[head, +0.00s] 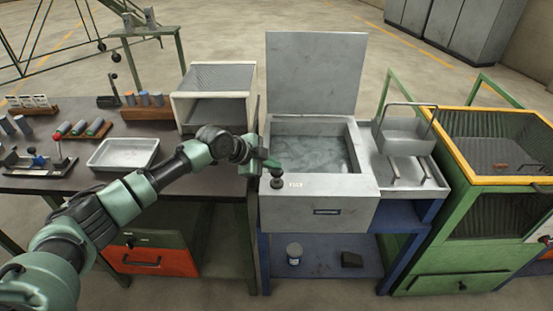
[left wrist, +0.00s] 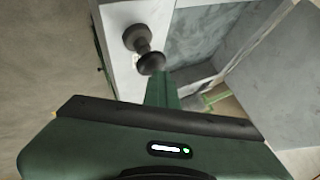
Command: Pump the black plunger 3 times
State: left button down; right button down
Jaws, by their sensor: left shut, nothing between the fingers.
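The black plunger (head: 277,182) stands on the front left rim of the grey tank (head: 340,190). In the left wrist view the plunger (left wrist: 137,38) shows its round base, short stem and round knob. My left gripper (head: 273,163) is shut and empty, right at the plunger's knob in the head view. In the left wrist view the green fingers of my left gripper (left wrist: 160,75) end beside the knob. I cannot tell whether they touch it. The knob stands clear of the base. My right gripper is not in view.
The tank holds liquid and its lid (head: 315,75) stands open behind. At left, a dark bench carries a metal tray (head: 124,154) and a pale open box (head: 214,95).

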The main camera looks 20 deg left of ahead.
aim_at(273, 172)
pick_arm(q)
jog(key=shift+s+f, duration=0.2)
jog(key=shift+f, duration=0.15)
jog(key=shift+w+r+p, duration=0.15)
jog(key=shift+r+p, duration=0.5)
jog(key=shift+p, duration=0.05)
notch_tip(273, 172, up, 5)
jog(key=p, duration=0.3)
jog(key=shift+f, duration=0.2)
jog(key=shift+w+a+r, duration=0.1)
jog(key=shift+r, duration=0.1)
dwell(1.7)
